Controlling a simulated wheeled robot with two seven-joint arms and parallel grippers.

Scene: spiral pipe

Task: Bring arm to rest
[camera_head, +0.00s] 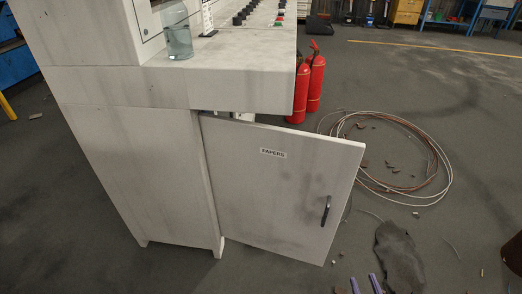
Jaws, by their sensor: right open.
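My right gripper (365,284) shows only as two short purple fingertips at the bottom edge of the head view. They stand apart with bare dark floor between them, and nothing is held. The rest of that gripper and its arm is out of frame. It is below and right of the cabinet door's lower corner, apart from the door in the picture. My left gripper is not in view.
A pale control cabinet (145,165) has its door (270,195), marked PAPERS, swung open. A jar (178,38) stands on its ledge. Red fire extinguishers (316,82), coiled cable (440,165) and a dark cloth (398,255) are on the floor. Open floor lies to the right.

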